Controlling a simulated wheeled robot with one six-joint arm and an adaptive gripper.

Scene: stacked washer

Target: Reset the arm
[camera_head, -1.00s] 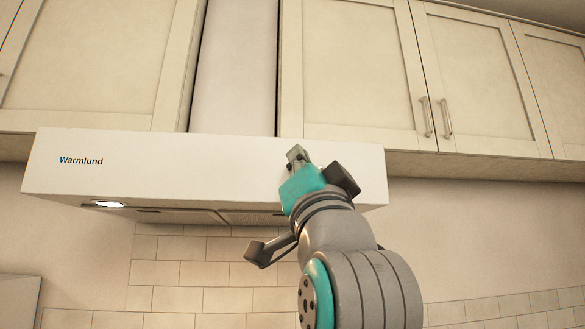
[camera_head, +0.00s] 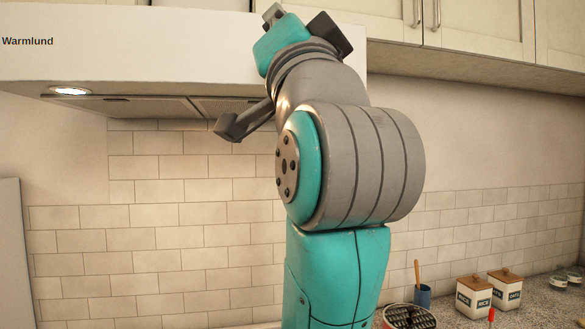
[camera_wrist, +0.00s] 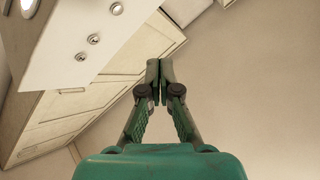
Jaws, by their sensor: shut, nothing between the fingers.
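My gripper (camera_wrist: 160,72) shows in the wrist view with its two fingertips together and nothing between them. In the head view my gripper (camera_head: 272,14) is at the top of the picture, at the end of my raised arm. It appears in front of the right part of the white range hood; I cannot tell how close it is. My arm stands upright in the middle of the head view and hides part of the tiled wall and the hood.
The white range hood (camera_head: 150,50) labelled Warmlund has a lit lamp below it. Upper cabinets (camera_head: 480,25) hang at the right. On the counter are two white canisters (camera_head: 474,297), a blue cup (camera_head: 422,296) and a round dark-topped item (camera_head: 409,317). Bare tiled wall lies left of my arm.

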